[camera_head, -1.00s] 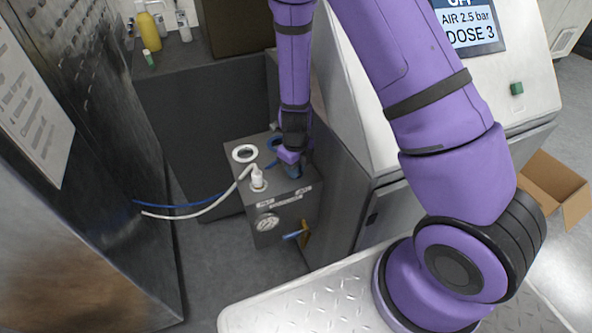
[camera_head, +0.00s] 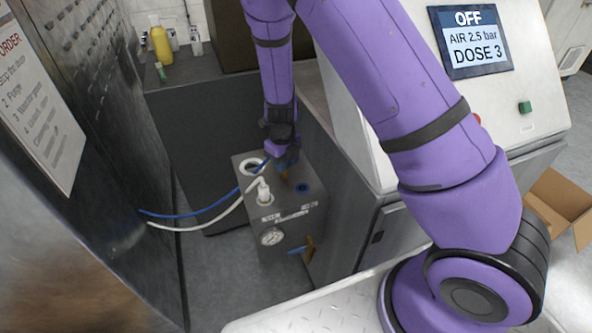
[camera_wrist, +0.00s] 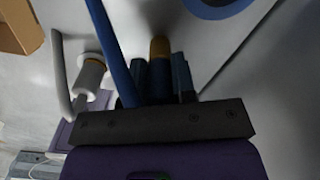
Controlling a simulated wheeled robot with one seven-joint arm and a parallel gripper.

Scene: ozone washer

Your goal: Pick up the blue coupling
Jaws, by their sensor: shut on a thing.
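My gripper (camera_head: 286,160) is shut on the blue coupling (camera_wrist: 160,78) and holds it above the grey box (camera_head: 288,230). In the wrist view the coupling sits between my two dark fingers (camera_wrist: 160,68), with its brass tip showing past them. A blue hose (camera_head: 200,213) runs from the coupling to the left; it also shows in the wrist view (camera_wrist: 112,48). The blue-ringed port (camera_head: 302,188) on the box top is empty, and its ring shows in the wrist view (camera_wrist: 215,8). In the head view my fingers hide most of the coupling.
A metal cabinet (camera_head: 385,225) stands close at right.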

